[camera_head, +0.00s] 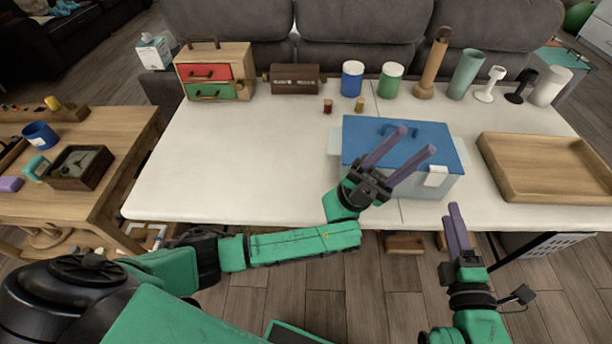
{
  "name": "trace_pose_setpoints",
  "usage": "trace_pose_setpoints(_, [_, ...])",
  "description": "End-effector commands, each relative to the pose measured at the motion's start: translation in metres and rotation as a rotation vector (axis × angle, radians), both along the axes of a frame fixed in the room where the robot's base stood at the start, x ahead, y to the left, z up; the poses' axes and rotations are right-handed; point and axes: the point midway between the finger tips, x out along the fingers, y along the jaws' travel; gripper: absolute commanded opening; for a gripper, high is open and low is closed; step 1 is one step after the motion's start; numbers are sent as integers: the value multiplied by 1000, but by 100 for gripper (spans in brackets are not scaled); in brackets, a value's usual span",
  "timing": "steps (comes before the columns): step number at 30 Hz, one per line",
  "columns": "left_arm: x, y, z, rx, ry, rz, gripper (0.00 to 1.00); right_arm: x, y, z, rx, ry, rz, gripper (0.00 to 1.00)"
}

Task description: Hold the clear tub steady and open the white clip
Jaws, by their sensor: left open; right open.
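The clear tub (436,190) stands on the white table with a blue lid (440,143) on top and a blue handle on the lid. The white clip (437,177) sits on the tub's front side, right of the middle, over the lid's edge. My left gripper (416,141) is open, with its purple fingers over the front of the lid, left of the clip; I cannot tell whether they touch the lid. Its wrist hides the tub's front left part. My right gripper (457,208) is open and empty at the table's front edge, below and right of the clip.
A wooden tray (550,192) lies right of the tub. A small drawer box (238,70) stands back left. The table's left half (230,150) is clear.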

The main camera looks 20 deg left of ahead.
Motion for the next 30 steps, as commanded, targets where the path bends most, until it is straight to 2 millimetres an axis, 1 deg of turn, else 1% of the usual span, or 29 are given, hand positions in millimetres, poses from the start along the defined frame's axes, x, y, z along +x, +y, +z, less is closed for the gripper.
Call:
trace_pose_setpoints(1, [3,14,-6,66,-29,-10,42,0,0,0,0,0,0,50])
trace_pose_setpoints(2, [5,22,-11,115,-44,-22,42,0,0,0,0,0,0,50])
trace_pose_setpoints(4, [9,39,-26,263,-54,-51,42,0,0,0,0,0,0,50])
trace_pose_setpoints(5, [12,46,-36,339,-42,-63,42,0,0,0,0,0,0,50])
trace_pose_setpoints(6, [16,57,-52,447,-11,-77,42,0,0,0,0,0,0,50])
trace_pose_setpoints(8, [25,76,-81,619,75,-96,42,0,0,0,0,0,0,50])
trace_pose_setpoints(9, [30,90,-102,731,154,-105,42,0,0,0,0,0,0,50])
trace_pose_setpoints(12, [41,126,-151,942,372,-116,42,0,0,0,0,0,0,50])
trace_pose_setpoints(15, [46,153,-181,1052,534,-115,42,0,0,0,0,0,0,50])
trace_pose_setpoints(18, [47,166,-195,1096,615,-112,42,0,0,0,0,0,0,50])
trace_pose_setpoints(20, [48,166,-197,1103,630,-113,42,0,0,0,0,0,0,50])
trace_pose_setpoints(23, [52,154,-197,1101,629,-113,42,0,0,0,0,0,0,50])
trace_pose_setpoints(26, [57,133,-196,1100,627,-113,42,0,0,0,0,0,0,50])
trace_pose_setpoints(30, [66,99,-196,1099,625,-114,42,0,0,0,0,0,0,50])
